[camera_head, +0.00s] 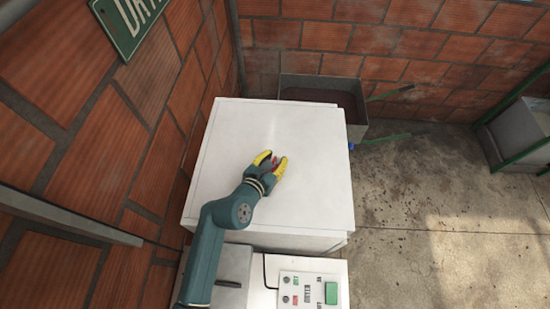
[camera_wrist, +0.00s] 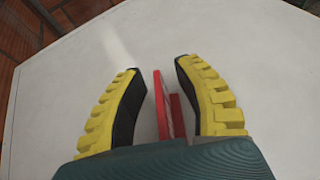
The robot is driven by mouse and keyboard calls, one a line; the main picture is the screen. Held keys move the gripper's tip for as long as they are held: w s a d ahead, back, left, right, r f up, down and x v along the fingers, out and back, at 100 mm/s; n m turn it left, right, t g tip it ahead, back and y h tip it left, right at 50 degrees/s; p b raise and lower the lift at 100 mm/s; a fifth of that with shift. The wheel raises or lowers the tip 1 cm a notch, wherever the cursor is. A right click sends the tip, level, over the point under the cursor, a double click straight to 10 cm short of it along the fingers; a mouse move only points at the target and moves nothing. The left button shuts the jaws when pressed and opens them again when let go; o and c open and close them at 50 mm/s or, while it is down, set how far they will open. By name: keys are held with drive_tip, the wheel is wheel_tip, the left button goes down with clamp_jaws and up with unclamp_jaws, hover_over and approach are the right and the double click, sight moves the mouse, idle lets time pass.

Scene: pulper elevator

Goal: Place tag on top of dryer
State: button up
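The white dryer (camera_head: 310,130) stands in the middle of the head view, and its flat top fills most of the wrist view (camera_wrist: 240,60). My gripper (camera_head: 273,159) is over the middle of the dryer top, pointing down at it. Its two yellow fingers are spread in the wrist view (camera_wrist: 158,65). The red tag (camera_wrist: 160,105) is between them, seen nearly edge-on, with a strip of pale face showing. Gaps show between the tag and the fingertips. In the head view only a small red bit of the tag (camera_head: 275,160) shows. Whether its lower edge touches the top is unclear.
A control panel (camera_head: 306,290) with a green button is at the dryer's front. A grey bin (camera_head: 318,85) stands behind it. Brick walls (camera_head: 60,120) close the left and back, with a green sign (camera_head: 130,20) at upper left. The concrete floor (camera_head: 440,240) at right is free.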

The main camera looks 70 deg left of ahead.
drive_tip(key=shift+s+r, duration=0.1)
drive_tip(key=shift+r, duration=0.05)
drive_tip(key=v, duration=1.2)
drive_tip(key=shift+r+b, duration=0.1)
drive_tip(key=shift+b, duration=0.25)
drive_tip(key=shift+a, duration=0.1)
